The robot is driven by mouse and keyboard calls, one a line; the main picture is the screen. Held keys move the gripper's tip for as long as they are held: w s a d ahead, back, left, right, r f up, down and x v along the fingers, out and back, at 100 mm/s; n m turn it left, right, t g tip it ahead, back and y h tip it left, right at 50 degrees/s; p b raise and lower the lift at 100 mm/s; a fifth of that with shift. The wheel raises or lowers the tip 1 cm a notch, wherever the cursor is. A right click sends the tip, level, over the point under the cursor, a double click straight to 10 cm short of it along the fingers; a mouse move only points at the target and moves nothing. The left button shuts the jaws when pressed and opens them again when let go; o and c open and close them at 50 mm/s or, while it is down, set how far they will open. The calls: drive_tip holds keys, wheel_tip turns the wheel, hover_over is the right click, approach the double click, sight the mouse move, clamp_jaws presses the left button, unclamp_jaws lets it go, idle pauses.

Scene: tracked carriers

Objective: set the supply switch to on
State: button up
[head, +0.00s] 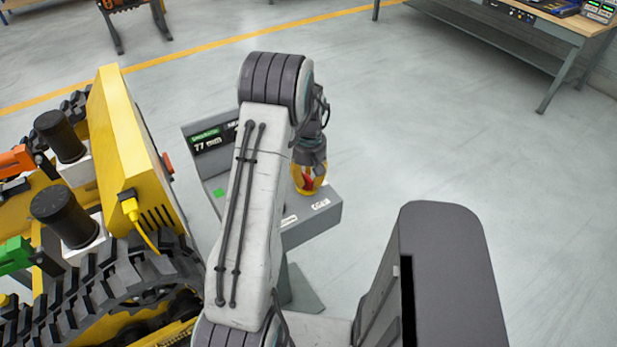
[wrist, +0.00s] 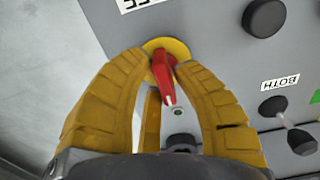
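The supply switch looks to be the red rotary handle (wrist: 166,75) on a round yellow plate (wrist: 178,46) on the grey console panel. Its white-tipped end points down in the wrist view, toward a small dark round spot on the panel. My gripper (wrist: 163,64) has its yellow fingers on both sides of the handle, with the tips close in against it. In the head view my gripper (head: 309,178) is at the console (head: 318,220), with red between its fingers. A label at the top edge of the wrist view is cut off. My arm hides part of the console.
A yellow tracked carrier (head: 125,150) stands close left of my arm. A workbench (head: 530,30) is at the back right. Open floor lies right.

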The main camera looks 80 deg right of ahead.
clamp_jaws()
drive_tip(key=m+b, duration=0.2)
drive_tip(key=m, duration=0.1)
drive_tip(key=shift+a+f+m, duration=0.1)
drive_tip(key=shift+f+m, duration=0.05)
drive_tip(key=shift+m, duration=0.25)
drive_tip(key=m+b, duration=0.2)
drive_tip(key=m, duration=0.2)
drive_tip(key=shift+a, duration=0.1)
drive_tip(key=m+b, duration=0.1)
drive_tip(key=m, duration=0.4)
drive_tip(key=shift+a, duration=0.1)
drive_tip(key=shift+a+m+b, duration=0.1)
drive_tip(key=shift+m+b, duration=0.4)
drive_tip(key=shift+m, duration=2)
